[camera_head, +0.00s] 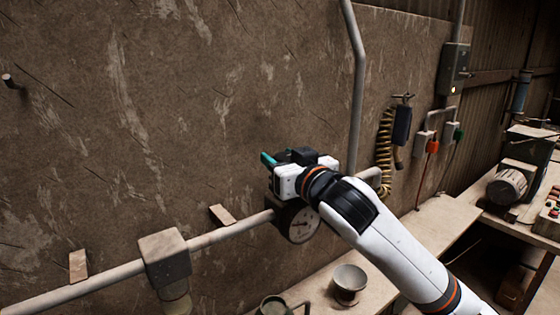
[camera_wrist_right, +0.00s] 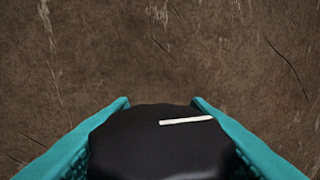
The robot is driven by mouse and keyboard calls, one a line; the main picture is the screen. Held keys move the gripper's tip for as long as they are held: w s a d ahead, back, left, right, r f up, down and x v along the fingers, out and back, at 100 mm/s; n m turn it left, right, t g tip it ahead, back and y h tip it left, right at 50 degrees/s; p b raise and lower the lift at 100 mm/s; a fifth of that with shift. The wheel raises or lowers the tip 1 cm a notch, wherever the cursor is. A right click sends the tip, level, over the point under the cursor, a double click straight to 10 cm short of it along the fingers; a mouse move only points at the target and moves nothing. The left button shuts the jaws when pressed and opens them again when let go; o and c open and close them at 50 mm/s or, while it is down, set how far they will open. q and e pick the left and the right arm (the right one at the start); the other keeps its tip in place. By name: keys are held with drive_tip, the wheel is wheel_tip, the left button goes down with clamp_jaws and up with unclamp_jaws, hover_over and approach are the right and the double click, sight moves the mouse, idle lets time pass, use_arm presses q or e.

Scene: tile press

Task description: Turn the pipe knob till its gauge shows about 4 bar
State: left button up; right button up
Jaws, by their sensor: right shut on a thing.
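The black pipe knob (camera_wrist_right: 160,150) with a white marker line fills the lower middle of the right wrist view. The line lies almost level, pointing to the right. My right gripper (camera_head: 272,163) has its teal fingers on both sides of the knob and is shut on it. In the head view the gripper mostly hides the knob. The round gauge (camera_head: 301,226) with a pale dial hangs at the pipe just below the gripper, partly covered by my right arm. Its needle and numbers are too small to read surely. My left gripper is not in view.
The grey pipe (camera_head: 110,282) runs along the brown wall, with a boxy fitting (camera_head: 165,257) at the left. A bowl (camera_head: 348,281) and a mug (camera_head: 273,306) stand on the bench below. A coiled hose (camera_head: 384,150) and a green machine (camera_head: 512,183) are at the right.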

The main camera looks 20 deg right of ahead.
drive_tip(key=m+h, duration=0.2)
drive_tip(key=h, duration=0.1)
drive_tip(key=m+h, duration=0.1)
drive_tip(key=h, duration=0.2)
drive_tip(key=shift+d+m, duration=0.2)
drive_tip(key=shift+m, duration=0.2)
drive_tip(key=m+h, duration=0.1)
drive_tip(key=h, duration=0.1)
drive_tip(key=m+h, duration=0.1)
drive_tip(key=h, duration=0.1)
drive_tip(key=shift+d+f+m+g, duration=0.1)
drive_tip(key=shift+d+m+g, duration=0.1)
drive_tip(key=shift+m+g, duration=0.2)
drive_tip(key=m+g+h+b, duration=0.1)
drive_tip(key=h, duration=0.1)
drive_tip(key=m+g+h+b, duration=0.1)
drive_tip(key=m+g+h, duration=0.2)
drive_tip(key=m+h, duration=0.1)
drive_tip(key=h, duration=0.1)
drive_tip(key=shift+s+d+g+b, duration=0.25)
drive_tip(key=shift+d+g+b, duration=0.05)
drive_tip(key=shift+d+b, duration=0.1)
drive_tip(key=shift+s+d+m+g+h+b, duration=0.1)
drive_tip(key=shift+m+g+h+b, duration=0.2)
drive_tip(key=shift+m+g+h, duration=0.35)
drive_tip(key=shift+s+d+m+g+h+b, duration=0.1)
drive_tip(key=shift+m+g+h+b, duration=0.15)
drive_tip(key=shift+m+g+h, duration=0.35)
drive_tip(key=shift+m+g, duration=0.25)
drive_tip(key=shift+g, duration=0.2)
